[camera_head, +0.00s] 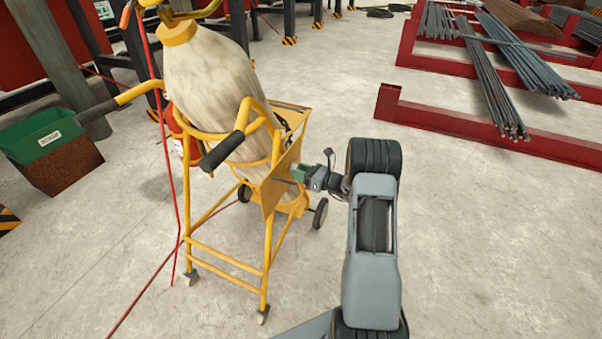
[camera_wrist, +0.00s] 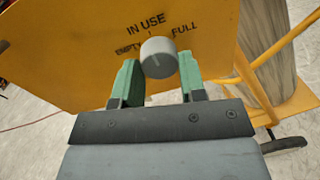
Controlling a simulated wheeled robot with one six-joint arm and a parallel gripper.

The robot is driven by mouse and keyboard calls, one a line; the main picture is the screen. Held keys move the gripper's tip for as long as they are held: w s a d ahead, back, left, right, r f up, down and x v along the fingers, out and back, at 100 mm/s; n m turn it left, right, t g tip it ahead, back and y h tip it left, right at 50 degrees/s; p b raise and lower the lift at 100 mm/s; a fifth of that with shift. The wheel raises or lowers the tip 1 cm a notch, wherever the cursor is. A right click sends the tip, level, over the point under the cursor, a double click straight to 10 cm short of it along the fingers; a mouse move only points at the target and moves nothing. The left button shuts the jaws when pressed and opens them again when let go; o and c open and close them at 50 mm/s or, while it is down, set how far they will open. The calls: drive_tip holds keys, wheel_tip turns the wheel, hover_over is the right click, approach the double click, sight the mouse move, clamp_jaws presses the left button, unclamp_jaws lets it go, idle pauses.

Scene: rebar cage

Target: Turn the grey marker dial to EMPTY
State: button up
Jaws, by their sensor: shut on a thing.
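The grey marker dial (camera_wrist: 158,57) is a round knob on a yellow plate (camera_wrist: 85,60) lettered IN USE above it, EMPTY to the left and FULL to the right. A faint line on its face leans towards the upper left; its exact setting is hard to tell. My gripper (camera_wrist: 158,68) has its green fingers on either side of the dial and is shut on it. In the head view my gripper (camera_head: 302,173) reaches the plate (camera_head: 275,188) on the yellow cylinder trolley from the right. The dial is hidden there.
The yellow trolley (camera_head: 228,262) carries a tall, worn cylinder (camera_head: 210,75). A red hose (camera_head: 172,200) hangs at its left, near a green-topped bin (camera_head: 45,135). Red racks with steel bars (camera_head: 490,75) stand at the back right. The floor at right is clear.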

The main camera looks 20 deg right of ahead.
drive_tip(key=n+b, duration=1.1)
drive_tip(key=b, duration=0.1)
drive_tip(key=shift+w+d+f+n+y+b, duration=0.1)
drive_tip(key=shift+d+n+y+b, duration=0.05)
drive_tip(key=shift+n+y+b, duration=0.2)
idle(0.4)
drive_tip(key=o, duration=0.9)
drive_tip(key=shift+o, duration=0.2)
drive_tip(key=p+v, duration=0.2)
drive_tip(key=v, duration=1.1)
drive_tip(key=shift+s+d+p, duration=0.25)
drive_tip(key=shift+s+p, duration=0.05)
drive_tip(key=shift+p, duration=0.05)
